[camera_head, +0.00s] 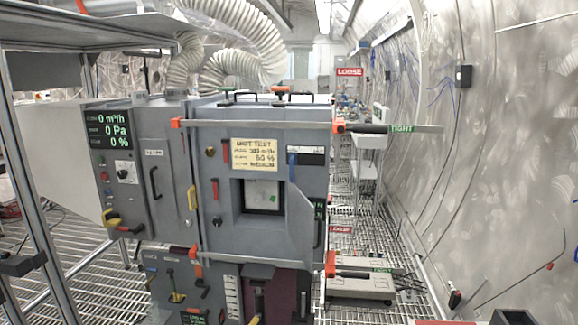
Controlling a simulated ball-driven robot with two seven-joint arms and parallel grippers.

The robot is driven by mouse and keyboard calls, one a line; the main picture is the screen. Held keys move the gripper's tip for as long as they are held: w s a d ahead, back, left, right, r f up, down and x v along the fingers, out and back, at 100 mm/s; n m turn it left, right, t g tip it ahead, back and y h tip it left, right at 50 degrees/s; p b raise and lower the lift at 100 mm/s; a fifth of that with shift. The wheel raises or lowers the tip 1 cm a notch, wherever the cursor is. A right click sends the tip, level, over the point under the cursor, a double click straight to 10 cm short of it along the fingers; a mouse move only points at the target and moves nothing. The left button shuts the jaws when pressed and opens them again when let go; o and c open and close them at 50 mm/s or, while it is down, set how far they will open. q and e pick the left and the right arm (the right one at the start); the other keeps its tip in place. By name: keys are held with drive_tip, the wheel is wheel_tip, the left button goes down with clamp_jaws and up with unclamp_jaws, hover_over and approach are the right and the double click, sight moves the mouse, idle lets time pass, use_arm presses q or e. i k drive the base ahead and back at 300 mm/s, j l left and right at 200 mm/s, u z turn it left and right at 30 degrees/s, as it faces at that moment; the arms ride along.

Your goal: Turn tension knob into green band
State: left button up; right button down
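A grey cabinet (262,120) stands at centre with a small dark-framed window in its door. A dial (123,172) on a white plate sits below a black display (108,130) that reads 0 m³/h, 0 Pa and 0 %. Green "TIGHT" labels show at the upper right (402,128) and lower right (381,270). Red "LOOSE" labels show above (349,72) and below (340,229). I cannot tell which part is the tension knob, and I make out no green band on a scale. Neither gripper is in view.
A yellow note (254,155) is on the cabinet door. Yellow, red and black handles stick out from the front. A lower panel (180,285) carries more levers. A metal rack stands at left. The grated floor (365,225) at right is partly clear beside the tunnel wall.

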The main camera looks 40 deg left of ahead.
sight(259, 197)
drive_tip(key=k+j+u, duration=0.15)
drive_tip(key=k+u, duration=0.25)
drive_tip(key=k, duration=0.25)
drive_tip(key=i+j+u, duration=0.15)
drive_tip(key=u, duration=0.25)
drive_tip(key=i+u, duration=0.35)
drive_tip(key=i+j+u, duration=0.1)
drive_tip(key=u, duration=0.3)
drive_tip(key=i, duration=0.2)
